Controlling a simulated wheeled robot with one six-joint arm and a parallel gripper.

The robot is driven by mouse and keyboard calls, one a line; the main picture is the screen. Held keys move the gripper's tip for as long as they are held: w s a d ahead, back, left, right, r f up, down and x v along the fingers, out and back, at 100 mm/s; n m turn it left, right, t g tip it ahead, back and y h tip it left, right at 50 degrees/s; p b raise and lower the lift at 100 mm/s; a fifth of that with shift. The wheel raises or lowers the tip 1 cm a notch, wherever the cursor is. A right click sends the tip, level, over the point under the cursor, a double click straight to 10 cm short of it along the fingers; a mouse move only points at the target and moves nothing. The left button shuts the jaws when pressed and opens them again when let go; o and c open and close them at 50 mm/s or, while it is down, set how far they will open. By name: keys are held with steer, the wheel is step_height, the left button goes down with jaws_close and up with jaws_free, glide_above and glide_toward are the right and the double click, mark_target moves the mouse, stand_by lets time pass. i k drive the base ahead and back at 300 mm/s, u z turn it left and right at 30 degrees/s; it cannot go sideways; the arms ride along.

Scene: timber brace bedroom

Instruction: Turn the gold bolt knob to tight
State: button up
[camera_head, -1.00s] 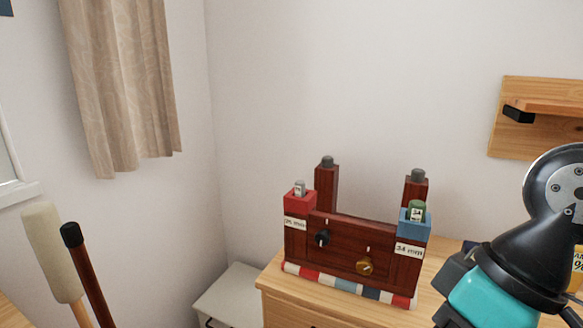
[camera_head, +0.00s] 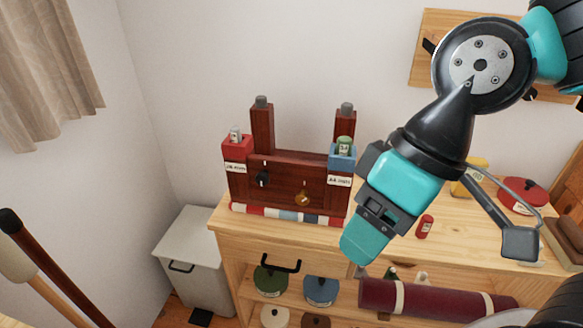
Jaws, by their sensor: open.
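The gold bolt knob (camera_head: 302,198) is on the lower right of the front of a dark red-brown wooden brace (camera_head: 283,172), which stands on a light wood cabinet. A black knob (camera_head: 262,179) is to its left on the same face. A red block (camera_head: 237,149) is at the brace's left end and a blue block (camera_head: 342,156) at its right end, each with a label below. My gripper (camera_head: 362,247) is to the right of and below the gold knob, apart from it, nearer the camera. Its jaws are open, and I see nothing held in them.
The wooden cabinet top (camera_head: 455,225) holds a small red can (camera_head: 424,226) and a red pot (camera_head: 521,195) on the right. A dark red roll (camera_head: 430,299) and several lidded pots sit below. A grey bin (camera_head: 190,258) stands at left. A shelf hangs on the wall.

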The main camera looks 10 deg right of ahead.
mark_target(301, 199)
steer(key=z, duration=1.75)
steer(key=k, duration=0.6)
steer(key=u, duration=0.45)
